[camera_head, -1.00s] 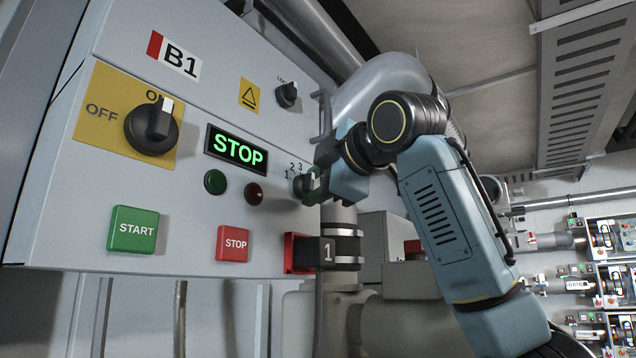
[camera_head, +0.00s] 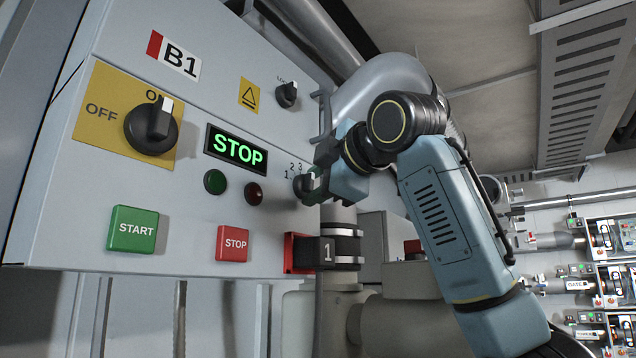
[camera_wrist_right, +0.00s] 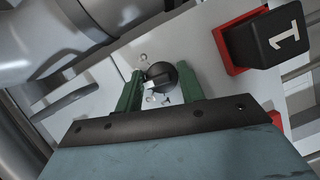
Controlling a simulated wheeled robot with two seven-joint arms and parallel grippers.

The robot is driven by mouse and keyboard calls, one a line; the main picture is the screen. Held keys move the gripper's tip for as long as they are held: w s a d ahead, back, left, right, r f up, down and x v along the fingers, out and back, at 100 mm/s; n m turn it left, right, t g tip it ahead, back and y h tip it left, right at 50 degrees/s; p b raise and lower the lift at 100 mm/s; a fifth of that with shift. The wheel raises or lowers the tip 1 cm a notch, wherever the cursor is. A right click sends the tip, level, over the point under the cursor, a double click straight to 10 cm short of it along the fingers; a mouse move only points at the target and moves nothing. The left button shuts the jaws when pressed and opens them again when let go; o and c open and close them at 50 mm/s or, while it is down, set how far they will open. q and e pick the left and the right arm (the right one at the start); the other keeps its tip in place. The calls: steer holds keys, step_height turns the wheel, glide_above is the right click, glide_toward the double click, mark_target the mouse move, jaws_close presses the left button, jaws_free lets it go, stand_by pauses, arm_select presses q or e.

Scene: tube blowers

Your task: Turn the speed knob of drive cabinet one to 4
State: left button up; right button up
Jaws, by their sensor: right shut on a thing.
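Drive cabinet one, marked B1 (camera_head: 180,57), fills the left of the head view. Its small black speed knob (camera_head: 303,184) sits at the lower right of the panel, with the numerals 1, 2 and 3 showing around it. My right gripper (camera_head: 312,186) is at this knob, its fingers partly hidden by the gripper body. In the right wrist view the green fingers (camera_wrist_right: 160,90) stand on either side of the black knob (camera_wrist_right: 162,77) and are shut on it. The numeral the knob points to is not clear. My left gripper is not in view.
The display (camera_head: 237,149) reads STOP in green. A big OFF/ON switch (camera_head: 152,127), a green START button (camera_head: 133,230), a red STOP button (camera_head: 232,243) and two small lamps share the panel. A red-framed block marked 1 (camera_head: 327,252) is just below my right gripper.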

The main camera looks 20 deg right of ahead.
steer(key=shift+s+d+r, duration=0.1)
steer(key=shift+s+r, duration=0.15)
steer(key=shift+r, duration=0.35)
steer(key=o, duration=0.7)
steer(key=shift+w, duration=0.1)
steer(key=shift+o, duration=0.3)
steer(key=shift+f, duration=0.3)
steer(key=b+v, duration=0.4)
steer(key=v, duration=0.9)
steer(key=shift+s+b, duration=0.25)
steer(key=shift+b, duration=0.15)
